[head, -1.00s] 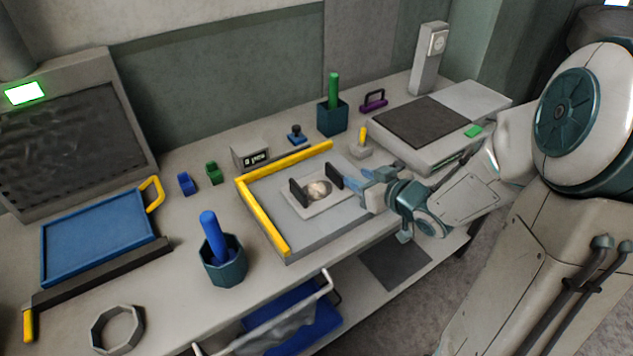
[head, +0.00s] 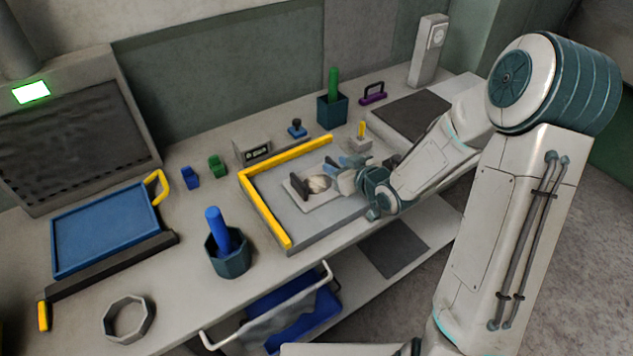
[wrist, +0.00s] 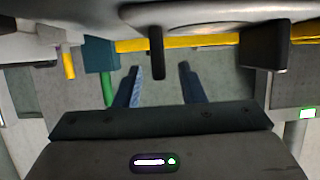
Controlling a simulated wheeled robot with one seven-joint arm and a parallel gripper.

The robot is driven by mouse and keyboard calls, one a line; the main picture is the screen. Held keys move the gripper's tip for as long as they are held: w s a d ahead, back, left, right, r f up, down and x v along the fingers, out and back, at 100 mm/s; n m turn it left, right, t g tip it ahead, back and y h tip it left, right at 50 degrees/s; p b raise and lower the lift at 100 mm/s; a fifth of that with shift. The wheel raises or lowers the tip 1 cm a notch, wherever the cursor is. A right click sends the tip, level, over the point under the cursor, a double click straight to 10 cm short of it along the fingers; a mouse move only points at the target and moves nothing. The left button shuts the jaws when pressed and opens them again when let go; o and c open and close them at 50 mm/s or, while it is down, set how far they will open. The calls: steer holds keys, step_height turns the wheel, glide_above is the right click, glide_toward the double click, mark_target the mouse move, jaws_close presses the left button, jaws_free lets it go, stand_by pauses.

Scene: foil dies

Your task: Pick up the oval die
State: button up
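A pale tan rounded piece (head: 318,183) lies on a light square plate (head: 312,203) in the yellow-edged tray (head: 325,228). It may be the oval die, but its outline is partly covered and I cannot be sure. A black upright plate (head: 297,187) stands at its left; a second one at its right is mostly hidden by my gripper. My gripper (head: 341,168) is at the right side of the light plate. In the wrist view, which looks upside down, my two fingers (wrist: 158,72) are apart, with a narrow black upright (wrist: 157,45) between and beyond them.
Small blue (head: 189,178) and green (head: 217,166) pieces stand behind the tray, left of a small display (head: 256,151). A blue-handled tool stands in a teal pot (head: 228,258) at front left. A yellow-handled block (head: 361,140) and a green-handled pot (head: 332,112) are behind.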

mark_target(333, 162)
steer(key=shift+x, duration=1.9)
jaws_close()
steer(key=shift+r, duration=0.2)
